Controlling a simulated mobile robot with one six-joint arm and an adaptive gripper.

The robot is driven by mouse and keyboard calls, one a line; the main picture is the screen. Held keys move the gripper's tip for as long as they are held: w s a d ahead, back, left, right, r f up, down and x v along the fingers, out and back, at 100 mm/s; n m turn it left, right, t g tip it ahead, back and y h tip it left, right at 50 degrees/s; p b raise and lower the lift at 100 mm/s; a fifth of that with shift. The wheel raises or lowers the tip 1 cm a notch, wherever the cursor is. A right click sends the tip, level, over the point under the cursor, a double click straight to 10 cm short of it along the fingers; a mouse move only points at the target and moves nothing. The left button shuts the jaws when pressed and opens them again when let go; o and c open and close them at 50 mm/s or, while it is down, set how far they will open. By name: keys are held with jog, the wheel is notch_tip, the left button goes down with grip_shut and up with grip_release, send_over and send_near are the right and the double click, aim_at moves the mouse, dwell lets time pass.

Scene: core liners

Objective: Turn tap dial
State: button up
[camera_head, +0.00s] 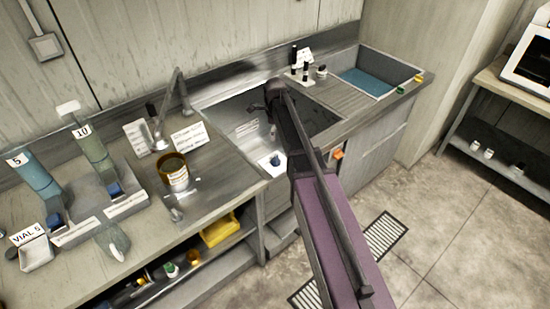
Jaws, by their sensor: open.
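A grey gooseneck tap (160,120) rises from the counter left of the steel sink (325,118). Two columns stand on the left counter, a blue one labelled 5 (37,180) and a greenish one labelled 10 (92,150). Each has a blue part low at its front, (54,222) and (115,190). Another small blue knob-like part (275,160) is on a white piece at the sink's front left. I cannot tell which is the tap dial. My gripper (256,106) is open over the sink, small and dark, apart from the columns. My arm hides part of the sink.
A brown-rimmed container (174,172) and a white label card (190,136) stand near the tap. A tray marked VIAL 5 (37,254) is at far left. Small bottles (305,72) stand behind the sink, beside a blue-bottomed basin (420,78). The floor at right is mostly clear.

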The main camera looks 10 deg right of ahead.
aim_at(275, 157)
jog(key=shift+f, duration=0.2)
notch_tip(275, 157, down, 13)
jog(key=b, duration=1.3)
jog(key=shift+f+b, duration=0.2)
jog(key=shift+b, duration=0.2)
jog(key=c, duration=1.2)
